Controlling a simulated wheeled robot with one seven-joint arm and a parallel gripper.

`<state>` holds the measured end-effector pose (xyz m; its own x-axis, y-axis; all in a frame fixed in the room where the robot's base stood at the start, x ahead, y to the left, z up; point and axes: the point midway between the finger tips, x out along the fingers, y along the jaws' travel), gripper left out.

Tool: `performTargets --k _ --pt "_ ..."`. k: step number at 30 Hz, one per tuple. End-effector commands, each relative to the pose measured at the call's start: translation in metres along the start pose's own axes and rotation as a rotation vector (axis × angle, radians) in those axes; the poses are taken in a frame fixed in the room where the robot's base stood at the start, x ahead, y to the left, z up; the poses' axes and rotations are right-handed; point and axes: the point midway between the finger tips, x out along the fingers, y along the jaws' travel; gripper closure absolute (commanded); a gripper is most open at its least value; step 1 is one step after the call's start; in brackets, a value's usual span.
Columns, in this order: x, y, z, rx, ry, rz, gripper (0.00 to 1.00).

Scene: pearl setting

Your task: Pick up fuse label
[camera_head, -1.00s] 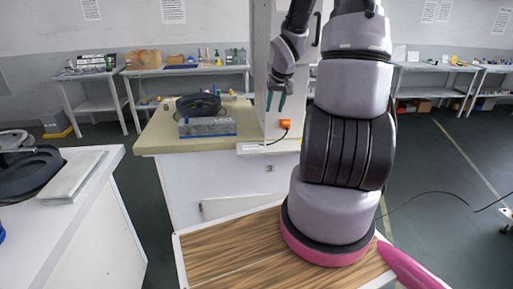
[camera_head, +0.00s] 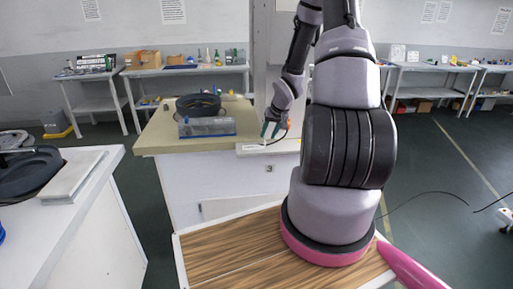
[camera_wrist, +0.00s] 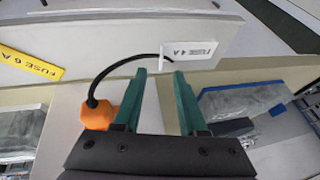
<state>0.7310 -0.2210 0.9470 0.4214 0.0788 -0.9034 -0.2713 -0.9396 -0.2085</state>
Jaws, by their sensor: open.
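A white label reading "FUSE 4 A" (camera_wrist: 195,50) shows in the wrist view, just beyond my right fingertip. A black cable (camera_wrist: 120,64) runs from an orange block (camera_wrist: 100,115) to this label, passing ahead of the fingertips. A yellow label reading "FUSE 6 A" (camera_wrist: 30,62) lies at the left, apart from my gripper. My gripper (camera_wrist: 160,75) has its green fingers apart, with nothing held between them. In the head view, my gripper (camera_head: 271,130) is low over the white ledge (camera_head: 255,148) at the counter's edge; the labels are too small to read there.
A black ring-shaped part (camera_head: 198,104) on a grey block (camera_head: 206,126) stands on the beige counter (camera_head: 160,138), left of my gripper. A tall grey panel (camera_head: 268,60) rises behind the gripper. A white table (camera_head: 95,165) stands at the left.

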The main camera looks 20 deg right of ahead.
Motion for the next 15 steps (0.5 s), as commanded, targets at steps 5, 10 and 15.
performTargets --k 5,10,15 --pt "0.029 -0.002 0.003 -0.003 -0.003 -0.001 0.59" --pt "0.04 -0.001 0.003 -0.002 -0.001 0.0 0.59" --pt "0.04 -0.001 0.002 -0.002 -0.001 0.0 0.59"
